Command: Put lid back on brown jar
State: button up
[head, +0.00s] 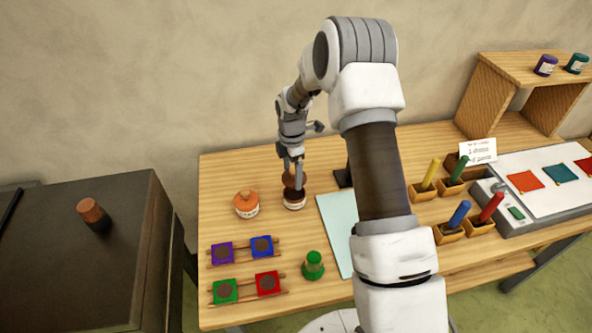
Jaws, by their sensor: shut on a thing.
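The brown jar (294,203) stands upright on the wooden table, left of the pale blue-green sheet, with a light label on its front. My gripper (294,172) points down directly over it, shut on the brown lid (289,182). The lid is at the jar's mouth, level or slightly tilted. I cannot tell whether it touches the rim or hovers just above it. The fingertips are small and partly merge with the lid.
An orange-lidded jar (246,205) stands close on the left. In front are racks with coloured blocks (262,246) and a green knobbed piece (313,265). The pale sheet (339,230) lies right. Coloured tools in wooden holders (423,192) stand farther right.

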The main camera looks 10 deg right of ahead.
jog(key=shift+f+b, duration=1.6)
jog(key=shift+f, duration=1.25)
jog(key=shift+f+b, duration=0.15)
jog(key=shift+b, duration=0.55)
dwell(0.5)
jog(key=o, duration=1)
jog(key=shift+r+p, duration=1.95)
jog(key=shift+r, duration=1.6)
